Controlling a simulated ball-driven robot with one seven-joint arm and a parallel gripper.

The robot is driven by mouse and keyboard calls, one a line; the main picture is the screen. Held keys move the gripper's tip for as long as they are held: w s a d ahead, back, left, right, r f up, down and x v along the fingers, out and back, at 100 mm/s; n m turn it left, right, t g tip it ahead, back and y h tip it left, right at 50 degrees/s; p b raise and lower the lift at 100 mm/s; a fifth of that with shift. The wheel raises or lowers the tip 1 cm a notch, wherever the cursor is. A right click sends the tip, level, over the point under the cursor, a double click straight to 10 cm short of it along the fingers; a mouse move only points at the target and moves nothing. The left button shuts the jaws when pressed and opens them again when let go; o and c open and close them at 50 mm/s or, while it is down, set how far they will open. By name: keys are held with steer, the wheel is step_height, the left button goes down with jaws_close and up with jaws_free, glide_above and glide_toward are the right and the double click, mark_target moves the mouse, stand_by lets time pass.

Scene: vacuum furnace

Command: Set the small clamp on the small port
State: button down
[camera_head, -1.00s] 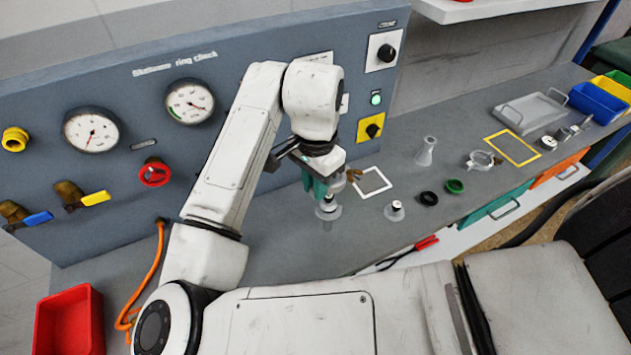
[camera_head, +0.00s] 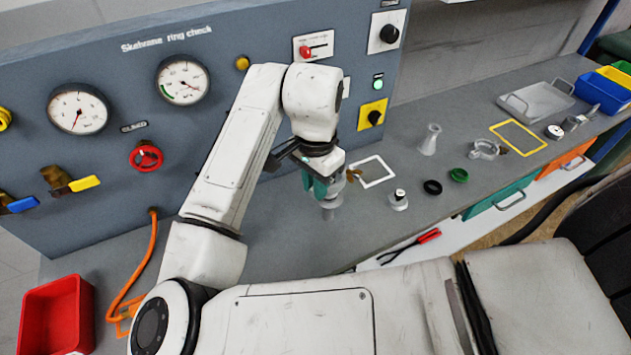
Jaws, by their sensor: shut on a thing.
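My gripper (camera_head: 325,190) has teal fingers and points down over the bench, left of the white square outline. It is shut on the small clamp (camera_head: 353,175), of which mainly a brass-coloured wing nut shows at the right of the fingers. The small port (camera_head: 330,212), a grey metal upright stub, stands directly below the fingers. Its upper part is hidden by the gripper. I cannot tell whether the clamp sits around the port or just above it.
A white-topped metal fitting (camera_head: 399,200), a black ring (camera_head: 432,187) and a green ring (camera_head: 458,175) stand to the right. A conical metal piece (camera_head: 430,139) and a larger clamp (camera_head: 485,149) are behind. The gauge panel (camera_head: 230,80) rises behind.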

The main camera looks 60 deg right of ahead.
steer(key=shift+f+b, duration=1.75)
steer(key=shift+f, duration=0.65)
steer(key=c, duration=1)
jaws_free()
step_height(320, 180, up, 11)
steer(key=shift+f, duration=0.15)
steer(key=shift+f, duration=0.1)
